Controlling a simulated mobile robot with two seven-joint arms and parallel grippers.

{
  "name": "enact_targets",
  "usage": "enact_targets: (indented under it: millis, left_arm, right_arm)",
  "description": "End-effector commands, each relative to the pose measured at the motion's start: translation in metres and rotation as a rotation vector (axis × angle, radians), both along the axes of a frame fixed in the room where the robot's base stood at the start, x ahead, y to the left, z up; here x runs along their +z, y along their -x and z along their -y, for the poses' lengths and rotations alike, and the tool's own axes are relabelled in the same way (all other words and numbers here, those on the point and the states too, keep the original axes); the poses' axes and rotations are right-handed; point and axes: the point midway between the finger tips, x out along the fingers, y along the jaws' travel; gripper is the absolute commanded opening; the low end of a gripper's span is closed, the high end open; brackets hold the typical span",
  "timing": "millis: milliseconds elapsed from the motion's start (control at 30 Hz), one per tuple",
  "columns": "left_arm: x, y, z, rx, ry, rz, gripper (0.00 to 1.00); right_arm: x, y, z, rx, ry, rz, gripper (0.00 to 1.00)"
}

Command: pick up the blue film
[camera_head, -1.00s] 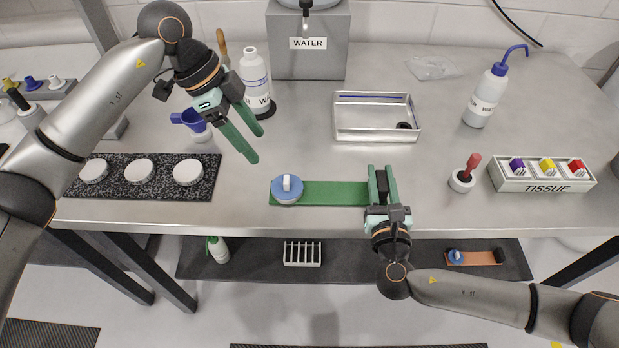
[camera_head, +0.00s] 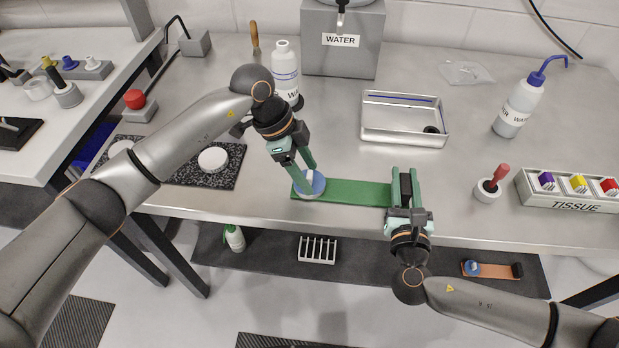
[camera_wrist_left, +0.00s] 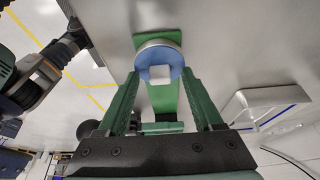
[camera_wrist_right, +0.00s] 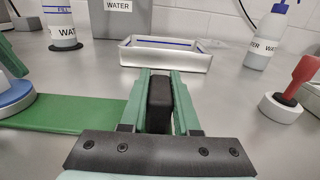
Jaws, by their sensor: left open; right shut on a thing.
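No separate sheet of blue film can be made out. A thin blue strip (camera_head: 400,99) shows along the far inner wall of the metal tray (camera_head: 400,139). A blue disc (camera_head: 318,182) with a white knob (camera_wrist_left: 160,73) sits on the left end of a green board (camera_head: 350,191). My left gripper (camera_head: 307,180) is open above the disc, its fingers on either side of the knob in the left wrist view; contact cannot be told. My right gripper (camera_head: 405,176) is shut on the black block (camera_wrist_right: 160,98) at the board's right end.
A water bottle (camera_head: 286,72) and a grey water container (camera_head: 340,58) stand behind. A wash bottle (camera_head: 515,112), red-handled stamp (camera_head: 492,184) and tissue box (camera_head: 572,194) stand at right. Clear crumpled plastic (camera_head: 466,72) lies at the back. Bare table lies between board and tray.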

Motion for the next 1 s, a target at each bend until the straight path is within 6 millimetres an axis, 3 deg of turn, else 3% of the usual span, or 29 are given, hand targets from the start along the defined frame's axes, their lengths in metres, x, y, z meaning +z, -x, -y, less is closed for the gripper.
enact_targets:
  millis: [200,800,1000]
  left_arm:
    - [-0.0003,-0.0003,0.0000,0.000,0.000,0.001,0.65]
    - [0.0001,-0.0004,-0.0002,0.001,0.000,0.001,0.00]
    - [0.0002,-0.0004,-0.0003,0.001,0.000,0.001,0.00]
  right_arm:
    - [-0.0006,0.0001,0.0000,0.000,0.000,-0.001,0.00]
    - [-0.0006,0.0001,0.0000,0.000,0.000,-0.002,0.00]
    - [-0.0006,0.0001,0.0000,0.000,0.000,-0.002,0.00]
